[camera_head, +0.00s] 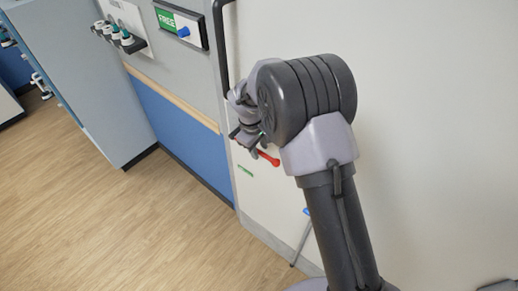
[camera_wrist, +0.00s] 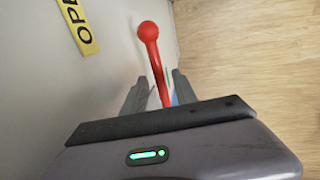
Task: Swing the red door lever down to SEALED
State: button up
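The red door lever (camera_head: 268,158) sticks out from the white door, its round knob pointing down and to the right in the head view. In the wrist view the red lever (camera_wrist: 149,34) shows its ball end beyond the fingertips, and its shaft runs back between the two fingers. My gripper (camera_head: 247,142) is at the lever, partly hidden by my own wrist. In the wrist view my gripper (camera_wrist: 160,90) has its fingers apart, with gaps beside the shaft. Whether a finger touches the shaft I cannot tell. Small green lettering (camera_head: 245,170) is on the door below the lever.
A dark vertical handle (camera_head: 221,50) and a green FREE sign (camera_head: 167,19) with a blue knob are above. A blue-tipped grey rod (camera_head: 302,238) stands low by the door. Wooden floor (camera_head: 120,230) is clear at left.

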jog(key=shift+f, duration=0.15)
grip_shut()
dwell(1.4)
